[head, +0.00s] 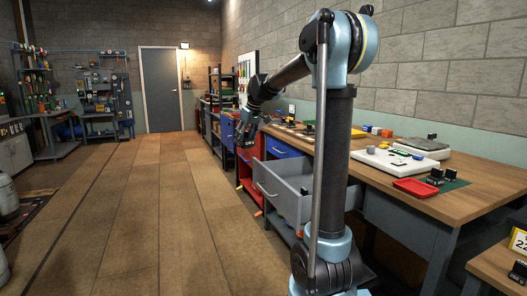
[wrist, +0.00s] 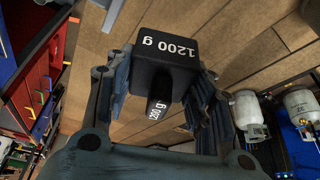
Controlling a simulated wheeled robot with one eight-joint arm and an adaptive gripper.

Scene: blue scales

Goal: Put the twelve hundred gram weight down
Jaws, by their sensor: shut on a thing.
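The twelve hundred gram weight (wrist: 150,72) is a black block marked "1200 g" in white, with a narrower part also marked 1200 g. My gripper (wrist: 168,88) is shut on it, with a finger on each side. The wooden floor shows behind the weight in the wrist view. In the head view my gripper (head: 243,134) hangs beyond the open drawer, left of the workbench edge; the weight is too small and dark to make out there.
The wooden workbench (head: 455,205) runs along the right wall. On it are a red tray (head: 415,187), black weights (head: 436,177) on a green mat, a white board (head: 394,163) and a scale (head: 415,147). A grey drawer (head: 283,198) stands open. The floor (head: 150,210) at left is clear.

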